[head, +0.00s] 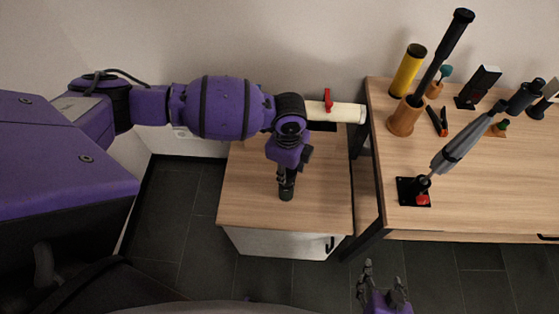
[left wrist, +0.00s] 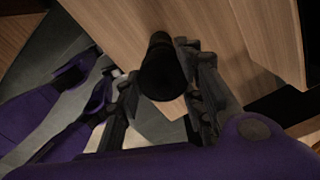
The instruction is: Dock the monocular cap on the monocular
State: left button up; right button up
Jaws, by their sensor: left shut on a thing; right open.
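My left gripper (head: 287,182) is shut on a black cylinder (head: 286,191), over the small wooden cabinet. In the left wrist view the black cylinder (left wrist: 161,75) sits between the two fingers, its dark round end towards the camera. I cannot tell whether it is the monocular or its cap, nor whether it touches the cabinet top. A dark tube (head: 524,97) at the right edge of the larger table resembles a monocular, but is too small to be sure. My right gripper (head: 382,287) is open and empty at the bottom of the head view, in front of the larger table.
The larger table (head: 400,222) holds a yellow cylinder (head: 407,71), a tall black rod in a wooden cup (head: 404,117), and a grey tool leaning over a black base (head: 408,192). The cabinet's front top is clear.

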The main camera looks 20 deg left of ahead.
jog(key=shift+d, duration=0.1)
dwell(0.4)
pick_arm(q)
jog(key=shift+w+r, duration=0.1)
jog(key=shift+r, duration=0.15)
pick_arm(e)
jog(key=shift+w+r, duration=0.15)
jog(key=shift+r, duration=0.1)
pick_arm(q)
jog(key=shift+r, duration=0.1)
jog(key=shift+r+p, duration=0.4)
jog(key=shift+r, duration=0.05)
pick_arm(e)
jog(key=shift+w+r, duration=0.6)
jog(key=shift+r, duration=0.1)
jog(key=shift+w+r+t, duration=0.1)
jog(key=shift+r+t, duration=0.1)
jog(key=shift+t, duration=0.1)
pick_arm(q)
jog(key=o, duration=0.5)
